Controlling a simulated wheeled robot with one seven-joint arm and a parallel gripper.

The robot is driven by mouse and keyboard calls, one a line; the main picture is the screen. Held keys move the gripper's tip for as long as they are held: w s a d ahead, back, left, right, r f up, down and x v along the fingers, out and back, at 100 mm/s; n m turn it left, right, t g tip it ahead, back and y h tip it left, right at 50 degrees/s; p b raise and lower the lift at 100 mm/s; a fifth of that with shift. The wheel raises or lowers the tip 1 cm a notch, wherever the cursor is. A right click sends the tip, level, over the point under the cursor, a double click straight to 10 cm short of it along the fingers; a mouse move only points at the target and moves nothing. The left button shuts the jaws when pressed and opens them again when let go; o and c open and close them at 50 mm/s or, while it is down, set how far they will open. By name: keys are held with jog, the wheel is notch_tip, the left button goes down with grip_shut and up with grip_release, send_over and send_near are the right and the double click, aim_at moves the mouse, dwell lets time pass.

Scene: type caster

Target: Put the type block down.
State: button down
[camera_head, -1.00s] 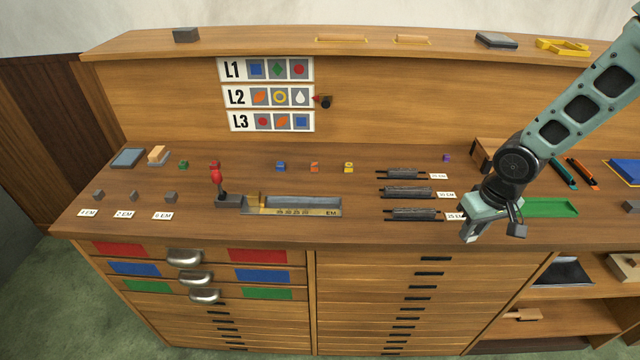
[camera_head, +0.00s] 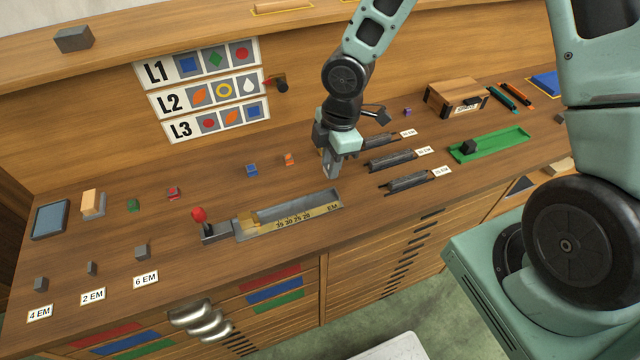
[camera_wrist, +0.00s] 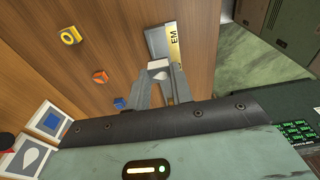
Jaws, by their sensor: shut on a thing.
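My gripper (camera_head: 331,168) is shut on a small type block (camera_wrist: 158,66), which shows a pale top between the fingertips in the wrist view. In the head view the fingers hide the block. My gripper is above the bench, just behind the right end of the metal composing stick (camera_head: 298,207). The stick, with its brass scale marked EM, also shows beyond the fingertips in the wrist view (camera_wrist: 160,42). Blue (camera_head: 251,170) and orange (camera_head: 289,159) type blocks stand to the left of my gripper. A yellow block (camera_wrist: 70,36) shows only in the wrist view.
Several dark slugs on racks (camera_head: 390,160) lie right of my gripper. A green tray (camera_head: 505,142) holds a dark block. A red-knobbed lever (camera_head: 199,216) stands at the stick's left end. The sign panel (camera_head: 207,90) is behind. Bare wood lies in front of the blue and orange blocks.

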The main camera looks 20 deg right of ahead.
notch_tip(320, 180, down, 7)
jog(key=shift+f, duration=0.15)
dwell(0.4)
jog(key=shift+f+b, duration=0.3)
jog(key=shift+f, duration=0.2)
jog(key=shift+f, duration=0.15)
jog(key=c, duration=1.2)
grip_release()
jog(key=shift+c, duration=0.2)
